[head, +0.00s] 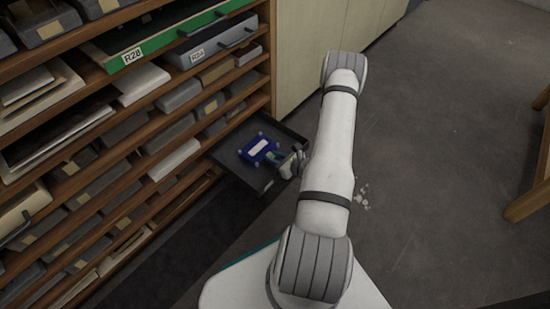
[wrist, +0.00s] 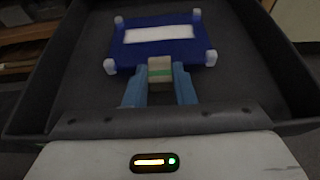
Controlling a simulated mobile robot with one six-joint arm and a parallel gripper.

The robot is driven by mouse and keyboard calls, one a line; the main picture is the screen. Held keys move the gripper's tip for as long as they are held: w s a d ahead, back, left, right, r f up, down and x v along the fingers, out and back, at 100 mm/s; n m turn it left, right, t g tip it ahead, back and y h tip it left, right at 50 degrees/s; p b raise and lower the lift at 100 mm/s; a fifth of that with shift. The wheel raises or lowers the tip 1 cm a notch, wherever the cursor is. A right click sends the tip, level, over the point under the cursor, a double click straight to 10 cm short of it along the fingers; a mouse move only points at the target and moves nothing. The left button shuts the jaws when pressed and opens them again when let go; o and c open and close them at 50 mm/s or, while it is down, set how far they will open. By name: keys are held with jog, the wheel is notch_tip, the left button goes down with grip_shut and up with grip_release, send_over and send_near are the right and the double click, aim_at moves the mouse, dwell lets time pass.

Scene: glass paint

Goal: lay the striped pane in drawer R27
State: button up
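A dark blue pane (head: 250,157) with a white band and pale corner pieces is within the walls of a pulled-out dark grey drawer (head: 228,158). In the wrist view the pane (wrist: 133,52) is fully over the drawer floor (wrist: 85,95), level-looking. I cannot tell whether it touches the floor. My gripper (wrist: 159,82) has its blue fingers closed on a beige tab with a green stripe at the pane's near edge. My gripper also shows at the drawer's front in the head view (head: 277,157). The drawer's label is hidden.
A wooden rack (head: 120,150) of trays and boxes stands at the left. A green drawer marked R28 (head: 160,38) and a grey labelled drawer (head: 213,45) stick out higher up. A pale cabinet (head: 300,45) stands behind. Floor at the right is open, with a wooden leg (head: 530,200) at the edge.

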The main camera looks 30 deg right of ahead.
jog(key=o, duration=0.5)
